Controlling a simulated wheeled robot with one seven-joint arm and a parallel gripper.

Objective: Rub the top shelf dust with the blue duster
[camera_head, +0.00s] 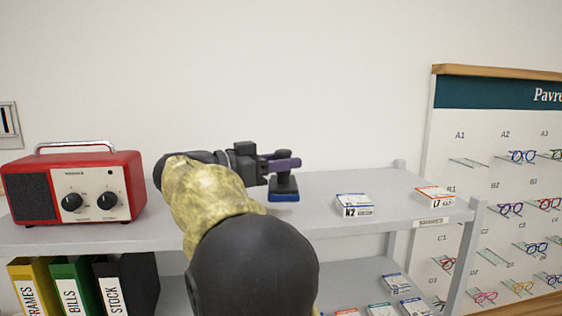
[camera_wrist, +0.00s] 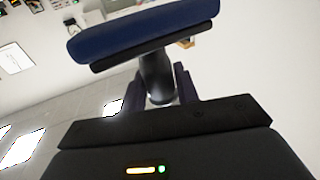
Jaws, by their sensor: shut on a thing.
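In the wrist view, the fingers of my gripper (camera_wrist: 159,90) stand on both sides of the stem, and the pad of the blue duster (camera_wrist: 145,28) fills the upper part. The top shelf (camera_head: 395,183) is pale grey. I cannot tell whether the pad touches it. No dust can be made out; my arm hides part of the shelf.
A red radio (camera_head: 75,187) stands at the shelf's left. A box marked N2 (camera_head: 354,206) and a box marked L7 (camera_head: 435,196) lie to the right. Binders (camera_head: 75,284) and small boxes (camera_head: 397,283) are below. A glasses board (camera_head: 500,180) is at right. Bare shelf lies between duster and N2.

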